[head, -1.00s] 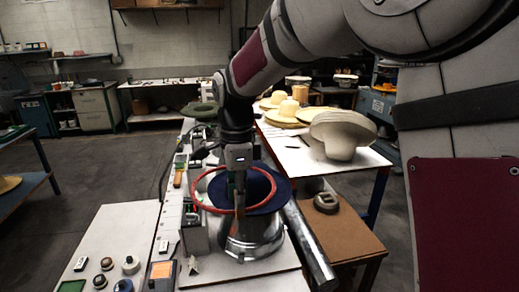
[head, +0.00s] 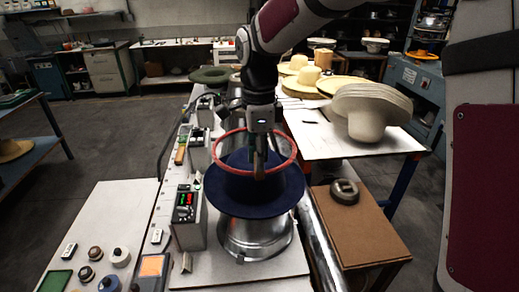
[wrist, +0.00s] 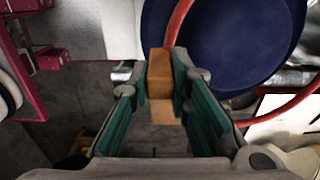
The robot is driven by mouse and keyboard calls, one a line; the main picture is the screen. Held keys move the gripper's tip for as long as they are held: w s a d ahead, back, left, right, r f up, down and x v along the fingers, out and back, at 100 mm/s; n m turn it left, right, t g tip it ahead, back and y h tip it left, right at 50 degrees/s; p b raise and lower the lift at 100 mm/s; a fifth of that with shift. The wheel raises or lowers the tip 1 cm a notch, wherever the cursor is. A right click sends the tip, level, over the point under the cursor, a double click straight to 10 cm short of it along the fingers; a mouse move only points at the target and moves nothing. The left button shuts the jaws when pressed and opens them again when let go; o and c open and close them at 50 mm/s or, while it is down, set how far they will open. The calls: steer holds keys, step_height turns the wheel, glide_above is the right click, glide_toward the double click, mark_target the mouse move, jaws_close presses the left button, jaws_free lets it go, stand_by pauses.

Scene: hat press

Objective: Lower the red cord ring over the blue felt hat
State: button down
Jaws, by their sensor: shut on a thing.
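The blue felt hat (head: 235,205) sits brim-down on the metal press form, its crown partly hidden behind my gripper. It also shows in the wrist view (wrist: 225,40). The red cord ring (head: 222,172) appears above the brim, its near arc crossing in front of the crown. I cannot tell whether it is wholly above the crown or partly around it. An arc of it shows in the wrist view (wrist: 285,111). My gripper (head: 259,168) points down and is shut on the ring's tan block (wrist: 160,75), between teal pads.
The metal press form (head: 255,238) stands on a white bench. A control box with a red display (head: 188,217) is close at left. A metal cylinder (head: 322,255) and a brown table (head: 365,235) lie at right. Pale stacked hats (head: 365,112) stand behind.

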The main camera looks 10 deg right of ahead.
mark_target(259, 180)
steer(key=shift+f+b, duration=1.6)
steer(key=shift+f, duration=2)
steer(key=shift+f+b, duration=0.3)
steer(key=shift+f, duration=1.7)
steer(key=shift+r, duration=0.1)
steer(key=shift+f+p, duration=0.3)
steer(key=shift+f, duration=0.1)
steer(key=c, duration=1.4)
jaws_free()
